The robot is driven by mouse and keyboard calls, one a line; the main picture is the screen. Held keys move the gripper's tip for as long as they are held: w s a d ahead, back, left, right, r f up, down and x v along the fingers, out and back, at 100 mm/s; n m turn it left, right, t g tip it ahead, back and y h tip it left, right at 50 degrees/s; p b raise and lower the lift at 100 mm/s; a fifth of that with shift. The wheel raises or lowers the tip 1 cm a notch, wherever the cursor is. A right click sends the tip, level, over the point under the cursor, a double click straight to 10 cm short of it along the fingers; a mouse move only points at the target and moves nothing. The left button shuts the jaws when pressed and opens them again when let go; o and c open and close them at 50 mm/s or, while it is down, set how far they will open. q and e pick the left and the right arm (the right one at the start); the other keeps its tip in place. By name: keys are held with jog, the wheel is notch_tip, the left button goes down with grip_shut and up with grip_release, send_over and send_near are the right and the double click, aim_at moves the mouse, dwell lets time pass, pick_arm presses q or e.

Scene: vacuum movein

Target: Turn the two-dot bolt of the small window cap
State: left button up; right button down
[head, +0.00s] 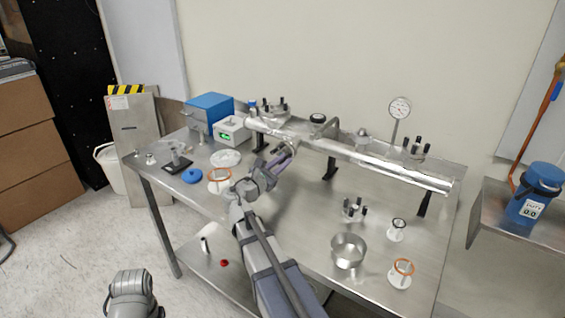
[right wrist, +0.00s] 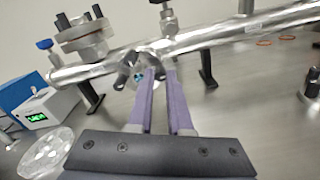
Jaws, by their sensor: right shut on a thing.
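The small window cap (right wrist: 139,78) sits on the side of the shiny metal tube (head: 350,152), with a bluish centre and dark bolts around it. My right gripper (head: 288,149) reaches up to the tube from the front. In the right wrist view its purple fingers (right wrist: 158,76) are shut on a dark bolt at the right side of the cap. The fingertips hide much of this bolt, and its dot marks are too small to read. In the head view the arm and fingers largely hide the cap.
Flanges with upright dark bolts top the tube at left (head: 273,111) and right (head: 417,148). A pressure gauge (head: 399,107) stands behind. A metal ring (head: 348,251), a bolted part (head: 353,209) and small fittings lie at the front right. A blue box (head: 210,106) stands at the back left.

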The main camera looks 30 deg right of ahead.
jog(key=m, duration=1.3)
jog(key=shift+m, duration=0.3)
jog(key=m, duration=0.4)
jog(key=shift+f, duration=0.1)
jog(key=m, duration=0.8)
jog(key=shift+m, duration=0.3)
jog(key=m, duration=0.3)
jog(key=shift+m, duration=2.2)
